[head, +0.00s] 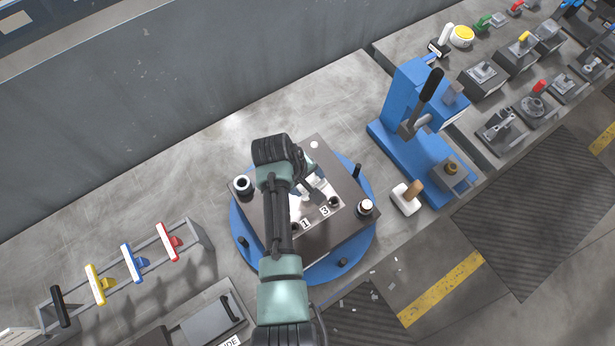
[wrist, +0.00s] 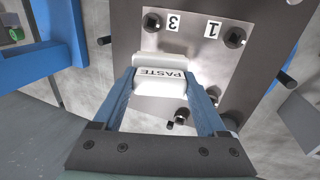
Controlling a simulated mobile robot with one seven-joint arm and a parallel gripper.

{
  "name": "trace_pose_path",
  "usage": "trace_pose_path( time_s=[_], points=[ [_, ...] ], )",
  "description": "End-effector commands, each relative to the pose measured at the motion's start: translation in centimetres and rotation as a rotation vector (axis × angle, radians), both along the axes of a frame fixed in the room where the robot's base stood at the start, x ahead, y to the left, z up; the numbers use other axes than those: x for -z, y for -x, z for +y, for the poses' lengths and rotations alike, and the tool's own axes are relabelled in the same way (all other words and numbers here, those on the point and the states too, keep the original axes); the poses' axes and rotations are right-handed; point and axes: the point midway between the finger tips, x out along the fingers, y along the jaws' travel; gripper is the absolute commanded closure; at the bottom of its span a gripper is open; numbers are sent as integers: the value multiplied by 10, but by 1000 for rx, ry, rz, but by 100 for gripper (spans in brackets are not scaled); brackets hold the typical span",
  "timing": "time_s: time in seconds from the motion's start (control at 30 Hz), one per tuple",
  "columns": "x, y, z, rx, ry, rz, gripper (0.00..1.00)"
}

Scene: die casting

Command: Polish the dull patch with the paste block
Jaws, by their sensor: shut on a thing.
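My gripper (wrist: 160,80) is shut on the paste block (wrist: 161,87), a white block lettered PASTE, shown upside down in the wrist view. The block is over the bright plate (wrist: 190,55) set in the die's dark face (wrist: 122,25); I cannot tell whether it touches. The plate has labels 3 and 1 and holes near its corners. In the head view my gripper (head: 313,190) is over the die (head: 335,165), which sits on a blue round base (head: 359,240). My arm hides part of the plate there. I cannot make out the dull patch.
A blue lever press (head: 405,130) and a wooden-handled white tool (head: 407,198) stand right of the die. Posts (head: 366,207) rise at the die's corners. A rack with coloured handles (head: 132,263) is at lower left. The bench behind the die is clear.

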Motion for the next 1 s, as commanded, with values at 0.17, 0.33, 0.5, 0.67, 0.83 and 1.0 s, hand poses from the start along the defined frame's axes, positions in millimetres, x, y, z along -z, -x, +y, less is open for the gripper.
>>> trace_pose_path(
  time_s=[0.17,0.33,0.5,0.67,0.83,1.0],
  points=[
    [17,-1,0,0,0,-3,70],
    [15,-1,0,1,0,-2,70],
    [16,0,0,1,0,-2,70],
    [19,0,0,1,0,-2,70],
    [23,0,0,2,0,-2,70],
    [26,-1,0,2,0,-2,70]
  ],
)
